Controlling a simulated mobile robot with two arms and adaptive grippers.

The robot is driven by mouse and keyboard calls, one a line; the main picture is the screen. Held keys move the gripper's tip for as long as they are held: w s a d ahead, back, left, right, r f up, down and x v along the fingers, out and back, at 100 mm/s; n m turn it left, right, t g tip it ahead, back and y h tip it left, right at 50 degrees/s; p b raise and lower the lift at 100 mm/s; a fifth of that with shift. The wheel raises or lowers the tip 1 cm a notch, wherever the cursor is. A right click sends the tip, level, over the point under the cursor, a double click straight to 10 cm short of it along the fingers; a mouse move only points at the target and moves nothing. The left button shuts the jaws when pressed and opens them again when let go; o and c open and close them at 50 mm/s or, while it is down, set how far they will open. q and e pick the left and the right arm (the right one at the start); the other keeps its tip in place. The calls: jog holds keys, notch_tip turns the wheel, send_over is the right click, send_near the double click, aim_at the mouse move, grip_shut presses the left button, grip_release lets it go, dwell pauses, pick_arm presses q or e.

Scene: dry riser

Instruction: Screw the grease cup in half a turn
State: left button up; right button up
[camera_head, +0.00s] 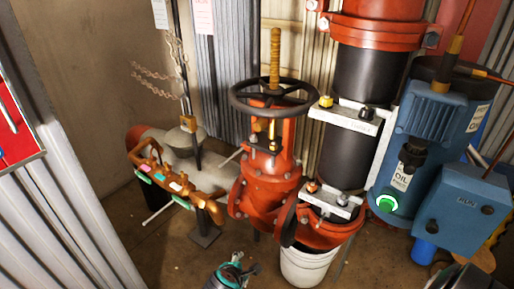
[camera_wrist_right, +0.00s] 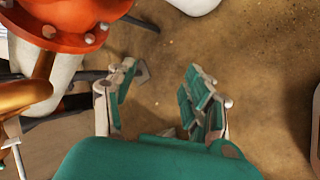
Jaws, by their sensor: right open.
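I cannot tell for sure which part is the grease cup. Small brass-coloured fittings show in the head view: a yellow cap (camera_head: 326,101) on the upper bracket and a copper-coloured one (camera_head: 312,187) on the lower bracket. The red valve (camera_head: 266,185) stands in the middle, with a dark handwheel (camera_head: 272,97) around a brass stem (camera_head: 275,60). My right gripper (camera_head: 234,270), with teal pads, is low at the bottom edge, below and apart from the valve. In the right wrist view its fingers (camera_wrist_right: 163,85) are apart with only floor between them. My left gripper is not in view.
A white bucket (camera_head: 307,268) stands under the red pipework. A brass manifold (camera_head: 170,175) with coloured tags is on the left. A blue pump unit (camera_head: 430,120) with a lit green button (camera_head: 386,203) is on the right. Bare floor (camera_head: 170,255) shows at lower left.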

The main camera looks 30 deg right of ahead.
jog(key=w+r+n+t+h, duration=0.1)
jog(key=w+r+h, duration=0.25)
jog(key=r, duration=0.65)
jog(key=w+r+n+t+h, duration=0.15)
jog(key=w+r, duration=0.25)
jog(key=r, duration=0.6)
jog(key=g+h, duration=0.2)
jog(key=h, duration=0.4)
send_near(256, 128)
pick_arm(q)
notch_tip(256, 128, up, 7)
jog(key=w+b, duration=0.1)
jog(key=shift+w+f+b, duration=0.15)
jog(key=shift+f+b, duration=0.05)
jog(key=shift+b, duration=0.15)
pick_arm(e)
jog(key=x, duration=1.1)
jog(key=shift+s, duration=0.1)
grip_shut()
jog(key=shift+m, duration=0.25)
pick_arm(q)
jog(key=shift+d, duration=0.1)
pick_arm(e)
jog(key=shift+m, duration=0.3)
